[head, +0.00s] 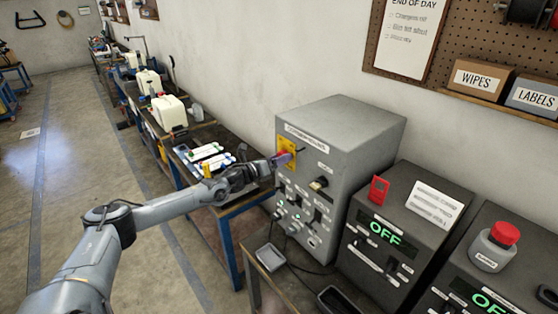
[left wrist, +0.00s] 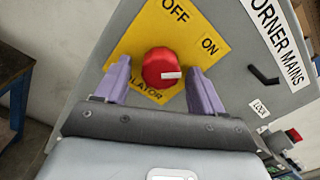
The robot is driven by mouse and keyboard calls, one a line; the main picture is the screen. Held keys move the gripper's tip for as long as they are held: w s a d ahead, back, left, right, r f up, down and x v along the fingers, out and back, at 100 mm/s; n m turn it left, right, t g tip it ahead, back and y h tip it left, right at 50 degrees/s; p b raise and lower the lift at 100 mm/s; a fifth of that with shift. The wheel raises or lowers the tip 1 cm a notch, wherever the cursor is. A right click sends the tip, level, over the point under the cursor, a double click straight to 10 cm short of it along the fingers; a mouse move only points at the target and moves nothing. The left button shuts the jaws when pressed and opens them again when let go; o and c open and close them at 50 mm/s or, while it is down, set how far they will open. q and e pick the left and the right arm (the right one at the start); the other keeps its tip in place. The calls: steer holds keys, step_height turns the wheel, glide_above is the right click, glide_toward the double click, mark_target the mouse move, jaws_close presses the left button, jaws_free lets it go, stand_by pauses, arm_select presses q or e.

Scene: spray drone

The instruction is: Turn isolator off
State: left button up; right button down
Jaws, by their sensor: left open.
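The isolator is a red rotary knob (left wrist: 161,69) with a white pointer mark, on a yellow plate (left wrist: 150,35) lettered OFF, ON and "ISOLATOR" in the left wrist view. The white mark points right, on the side of the ON label. The plate is on the front of the grey box (head: 345,135) marked "CORNER MAINS". My left gripper (head: 280,160) reaches the plate from the left. Its purple fingers stand open on either side of the knob in the left wrist view (left wrist: 160,88). I cannot tell whether they touch it. My right gripper is not in view.
Two dark units showing OFF (head: 385,233) stand right of the box. A red tag (head: 378,189) and a red-topped round button (head: 495,247) sit on them. Small grey trays (head: 270,257) lie in front. A workbench with white jugs (head: 169,112) runs back along the wall.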

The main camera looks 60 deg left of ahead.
arm_select(q)
steer(key=c, duration=1.1)
steer(key=shift+o, duration=0.2)
steer(key=shift+n, duration=0.3)
steer(key=shift+r+n+p, duration=0.2)
steer(key=shift+n+p, duration=1.9)
steer(key=shift+n, duration=2.2)
steer(key=shift+r+n+p, duration=0.15)
steer(key=shift+n+p, duration=1.9)
steer(key=shift+n, duration=2.25)
